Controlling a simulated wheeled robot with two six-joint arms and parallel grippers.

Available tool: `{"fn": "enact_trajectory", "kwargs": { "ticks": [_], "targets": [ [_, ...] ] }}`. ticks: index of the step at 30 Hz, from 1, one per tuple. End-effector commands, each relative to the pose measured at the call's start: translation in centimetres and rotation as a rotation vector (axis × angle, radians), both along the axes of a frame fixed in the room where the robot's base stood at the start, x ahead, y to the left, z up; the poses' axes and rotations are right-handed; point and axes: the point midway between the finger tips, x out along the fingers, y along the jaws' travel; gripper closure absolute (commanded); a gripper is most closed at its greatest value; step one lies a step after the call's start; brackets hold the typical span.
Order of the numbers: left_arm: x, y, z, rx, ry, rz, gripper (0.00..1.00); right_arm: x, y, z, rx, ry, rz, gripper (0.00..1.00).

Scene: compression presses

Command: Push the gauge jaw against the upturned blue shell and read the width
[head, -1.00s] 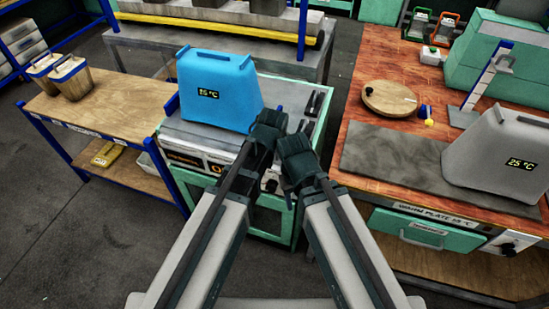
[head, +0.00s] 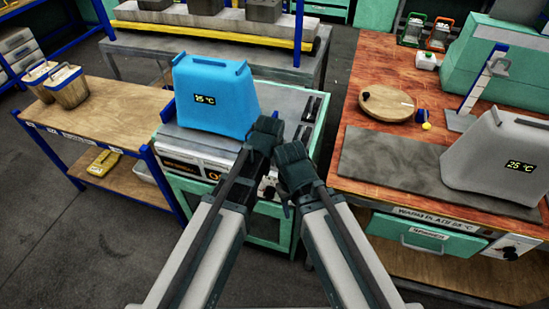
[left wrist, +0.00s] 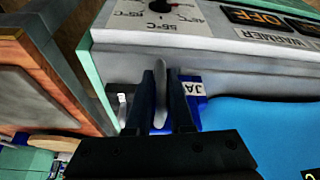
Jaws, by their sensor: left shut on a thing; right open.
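The blue shell (head: 212,105) stands wide side down on the warmer's grey top, with a "25 °C" display on its front. It also fills the lower right of the left wrist view (left wrist: 260,125). My left gripper (head: 267,130) is at the shell's right side. In the left wrist view its fingers (left wrist: 164,92) are shut on a slim grey handle (left wrist: 160,100). Beside it is the blue gauge jaw (left wrist: 192,88), its label partly hidden. The jaw looks very close to the shell; contact cannot be told. My right gripper (head: 290,160) is open and empty beside the left one.
The warmer (head: 190,147) has a control panel in front and dark slots at right. A wooden table (head: 100,115) stands left.

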Motion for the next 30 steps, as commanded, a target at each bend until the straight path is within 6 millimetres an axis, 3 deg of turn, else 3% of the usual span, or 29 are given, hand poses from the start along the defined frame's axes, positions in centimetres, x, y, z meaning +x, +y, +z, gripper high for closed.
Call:
{"fn": "enact_trajectory", "kwargs": {
  "ticks": [6, 10, 15, 23, 24, 27, 30],
  "targets": [
    [1.6, 4.9, 0.0, 0.004, 0.001, 0.008, 1.0, 0.0, 0.0, 0.0, 0.0, 0.0, 0.0, 0.5],
    [2.3, 7.1, 0.0, 0.006, 0.0, 0.007, 1.0, 0.0, 0.0, 0.0, 0.0, 0.0, 0.0, 0.5],
    [2.6, 8.2, 0.0, 0.006, -0.001, 0.004, 1.0, 0.0, 0.0, 0.0, 0.0, 0.0, 0.0, 0.5],
    [2.7, 8.3, 0.0, 0.009, -0.002, 0.005, 1.0, 0.0, 0.0, 0.0, 0.0, 0.0, 0.0, 0.5],
    [2.7, 8.3, 0.0, 0.008, -0.002, 0.006, 0.75, 0.0, 0.0, 0.0, 0.0, 0.0, 0.0, 0.5],
    [2.7, 8.3, 0.0, 0.007, -0.002, 0.005, 0.57, 0.0, 0.0, 0.0, 0.0, 0.0, 0.0, 0.5],
    [2.7, 8.2, 0.0, 0.007, -0.002, 0.004, 0.55, 0.0, 0.0, 0.0, 0.0, 0.0, 0.0, 0.5]
  ]
}}
